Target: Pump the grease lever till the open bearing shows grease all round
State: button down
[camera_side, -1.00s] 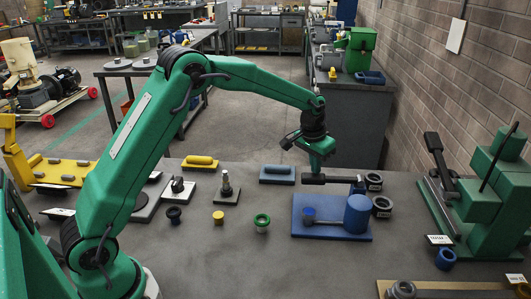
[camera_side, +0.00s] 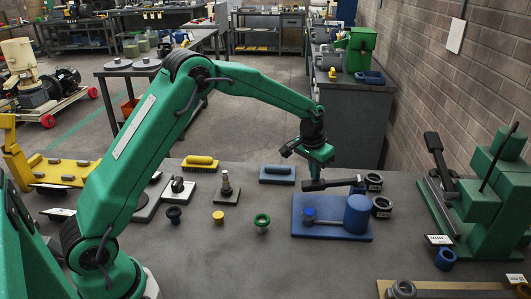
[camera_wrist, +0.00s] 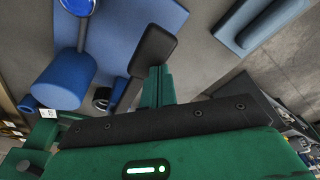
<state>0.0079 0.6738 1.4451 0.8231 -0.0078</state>
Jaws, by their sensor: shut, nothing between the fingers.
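A blue grease pump with a cylinder (camera_side: 357,213) stands on a blue base (camera_side: 300,225). A lever with a black grip (camera_side: 313,185) runs behind the cylinder, its left end tipped slightly down. The black grip also shows in the wrist view (camera_wrist: 153,48), with its blue arm (camera_wrist: 127,95). My gripper (camera_side: 316,172) is shut and empty, pointing down on top of the grip's left part; exact contact is hard to tell. Two dark ring-shaped bearings (camera_side: 382,206) with small labels sit right of the pump. Whether grease shows in either is too small to tell.
A green machine (camera_side: 490,190) with a black lever (camera_side: 436,150) stands at the right. The bench front middle is clear.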

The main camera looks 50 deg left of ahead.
notch_tip(320, 180, up, 8)
dwell(1.0)
jog(key=c, duration=2.1)
grip_release()
jog(key=shift+r, duration=0.15)
jog(key=r, duration=0.2)
jog(key=s+r, duration=0.1)
jog(key=r, duration=0.3)
jog(key=shift+s+r, duration=0.3)
jog(key=shift+s, duration=0.1)
jog(key=shift+f, duration=0.15)
jog(key=shift+w+f, duration=0.3)
jog(key=shift+f, duration=1.1)
jog(key=shift+w+f, duration=0.3)
jog(key=shift+f, duration=1.15)
jog(key=shift+w+f, duration=0.3)
jog(key=shift+f, duration=1.1)
